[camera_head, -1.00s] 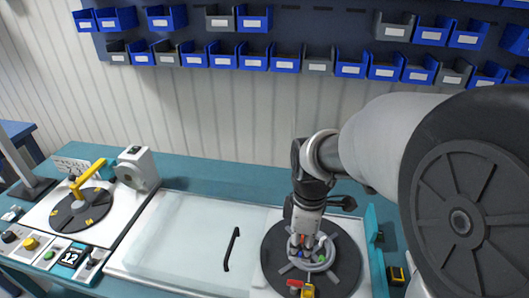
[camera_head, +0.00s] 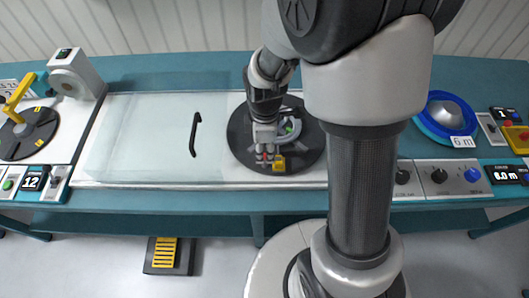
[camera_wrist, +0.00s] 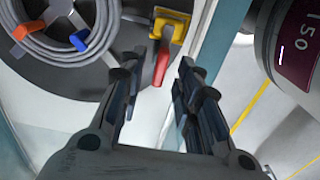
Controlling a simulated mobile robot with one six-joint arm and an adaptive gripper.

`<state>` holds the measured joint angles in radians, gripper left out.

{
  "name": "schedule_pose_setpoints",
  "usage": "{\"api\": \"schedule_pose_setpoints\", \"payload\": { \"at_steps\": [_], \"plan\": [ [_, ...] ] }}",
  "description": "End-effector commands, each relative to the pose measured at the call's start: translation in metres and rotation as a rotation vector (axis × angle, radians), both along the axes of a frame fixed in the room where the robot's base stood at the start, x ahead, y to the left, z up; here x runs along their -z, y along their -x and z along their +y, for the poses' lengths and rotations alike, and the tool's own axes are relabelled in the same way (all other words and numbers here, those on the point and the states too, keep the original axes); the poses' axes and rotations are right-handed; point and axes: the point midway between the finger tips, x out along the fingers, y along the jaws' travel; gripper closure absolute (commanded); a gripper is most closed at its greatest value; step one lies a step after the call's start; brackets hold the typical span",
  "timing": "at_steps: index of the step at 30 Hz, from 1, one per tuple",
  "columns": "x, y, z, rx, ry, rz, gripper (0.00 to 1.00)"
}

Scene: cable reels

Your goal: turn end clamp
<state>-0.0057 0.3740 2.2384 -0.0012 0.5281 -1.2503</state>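The end clamp is a yellow block (camera_wrist: 172,25) with a red lever (camera_wrist: 161,66), at the edge of the dark round reel plate (camera_wrist: 80,83). In the head view the yellow block (camera_head: 279,164) is at the plate's front. My gripper (camera_wrist: 159,75) is open and empty, pointing at the clamp. In the wrist view the red lever shows between the two fingertips; I cannot tell whether it is at their depth. In the head view my gripper (camera_head: 265,156) is just left of the yellow block and hides part of the clamp.
A grey cable coil (camera_wrist: 55,35) with orange and blue clips lies on the plate. A clear cover with a black handle (camera_head: 195,134) is to the left. A second turntable with a yellow crank (camera_head: 18,95) stands far left. A blue reel (camera_head: 447,115) is at right.

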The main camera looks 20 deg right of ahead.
Motion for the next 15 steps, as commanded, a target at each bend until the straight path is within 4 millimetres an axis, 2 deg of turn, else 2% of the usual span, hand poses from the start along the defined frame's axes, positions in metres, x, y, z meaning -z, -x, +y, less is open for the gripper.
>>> {"api": "schedule_pose_setpoints", "payload": {
  "at_steps": [4, 13, 15],
  "plan": [
    [0.0121, 0.0005, 0.0000, 0.000, 0.000, 0.001, 0.69],
    [0.0135, 0.0002, 0.0000, 0.000, 0.000, 0.000, 0.69],
    [0.0135, 0.0002, 0.0000, 0.000, 0.000, 0.000, 0.72]
  ]
}}
